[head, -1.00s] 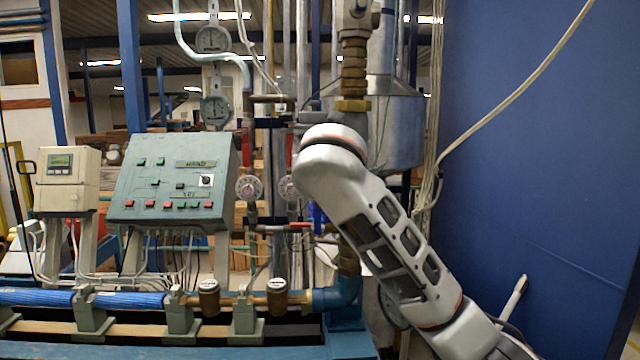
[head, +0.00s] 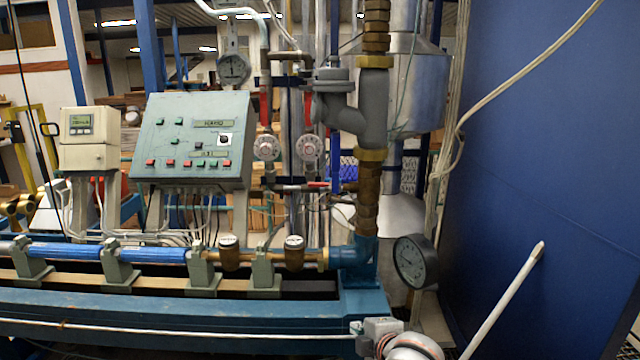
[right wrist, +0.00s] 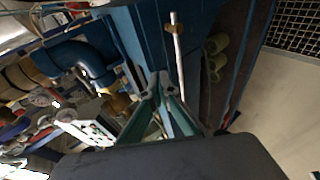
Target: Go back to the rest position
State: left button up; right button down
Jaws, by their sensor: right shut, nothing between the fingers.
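My right gripper (head: 361,337) is low at the bottom edge of the head view, in front of the blue bench beam, with part of my pale arm beside it. In the right wrist view its two greenish fingers (right wrist: 159,80) meet at the tips, shut and empty. The test bench has a grey-green control panel (head: 192,140) with coloured buttons, a cream meter box (head: 89,138) and a blue pipe (head: 150,254). My right gripper touches none of these as far as I can see. My left gripper is not in view.
A round dark gauge (head: 415,261) sits right of the vertical brass pipe (head: 368,200). A white rod (head: 505,300) leans near the blue wall (head: 560,150) and lies just beyond the fingertips in the right wrist view (right wrist: 177,55). Floor (right wrist: 270,110) shows at the right there.

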jog(key=s+d+f+m, duration=0.3)
jog(key=s+f+m, duration=0.1)
jog(key=s+f, duration=0.35)
jog(key=s+d+f+m, duration=0.35)
jog(key=s+f, duration=0.25)
jog(key=f, duration=0.2)
jog(key=s+d+f+m, duration=0.3)
jog(key=s+f+m, duration=0.1)
jog(key=s, duration=0.5)
jog(key=s+d+f+m+h, duration=0.1)
jog(key=s+d+f+m, duration=0.2)
jog(key=s, duration=0.6)
jog(key=shift+s+d+f+m+g, duration=0.15)
jog(key=shift+d+f+m+g, duration=0.15)
jog(key=shift+d+f+m, duration=0.2)
jog(key=shift+a, duration=0.15)
